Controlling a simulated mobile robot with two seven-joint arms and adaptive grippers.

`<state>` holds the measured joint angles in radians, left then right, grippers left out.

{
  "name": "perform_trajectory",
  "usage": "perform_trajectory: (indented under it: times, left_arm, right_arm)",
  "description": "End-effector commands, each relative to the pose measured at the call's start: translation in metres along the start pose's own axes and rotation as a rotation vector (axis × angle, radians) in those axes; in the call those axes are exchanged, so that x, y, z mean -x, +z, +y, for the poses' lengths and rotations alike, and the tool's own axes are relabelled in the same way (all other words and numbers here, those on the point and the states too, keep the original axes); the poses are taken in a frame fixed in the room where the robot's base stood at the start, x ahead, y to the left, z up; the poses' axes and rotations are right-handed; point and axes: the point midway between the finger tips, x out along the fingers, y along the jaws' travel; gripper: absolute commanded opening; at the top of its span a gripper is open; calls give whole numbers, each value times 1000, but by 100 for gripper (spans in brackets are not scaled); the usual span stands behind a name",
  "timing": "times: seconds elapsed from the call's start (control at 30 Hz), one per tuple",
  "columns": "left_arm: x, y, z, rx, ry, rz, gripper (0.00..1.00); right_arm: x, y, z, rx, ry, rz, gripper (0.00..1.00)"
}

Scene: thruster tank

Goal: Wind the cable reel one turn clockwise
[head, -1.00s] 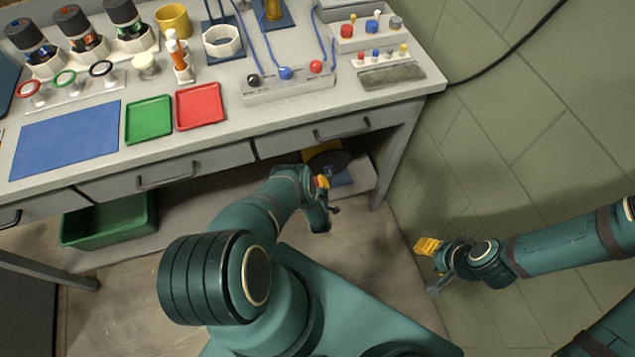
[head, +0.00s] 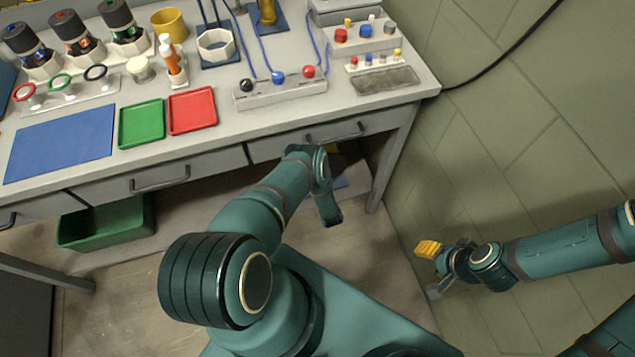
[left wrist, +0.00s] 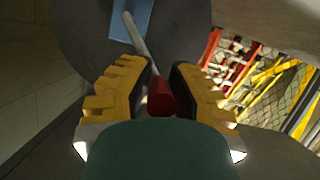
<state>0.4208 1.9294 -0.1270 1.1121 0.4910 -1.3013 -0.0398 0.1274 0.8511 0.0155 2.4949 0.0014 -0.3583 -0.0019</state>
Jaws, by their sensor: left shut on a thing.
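The cable reel (left wrist: 85,42) shows in the left wrist view as a large dark grey disc. A blue crank arm (left wrist: 132,20) lies on it, with a pale rod and a red handle (left wrist: 160,100). My left gripper (left wrist: 162,85) has its yellow fingers on either side of the red handle and is shut on it. My right gripper (head: 432,268) is open and empty in front of the wall.
The bench (head: 225,140) with drawers stands above the reel, its right leg (head: 390,165) close to my left arm. A green bin (head: 105,225) is under the bench at left.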

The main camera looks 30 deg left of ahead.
Motion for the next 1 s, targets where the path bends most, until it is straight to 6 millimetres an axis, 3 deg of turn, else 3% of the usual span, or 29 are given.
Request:
perform_trajectory:
  times: [0.6,1.0]
  left_arm:
    - [3,-15,31,-491,-204,9,0]
    - [3,-15,41,-644,-268,8,0]
  right_arm:
    - [-4,-1,1,1,0,3,50]
    - [-4,-1,1,0,0,2,50]
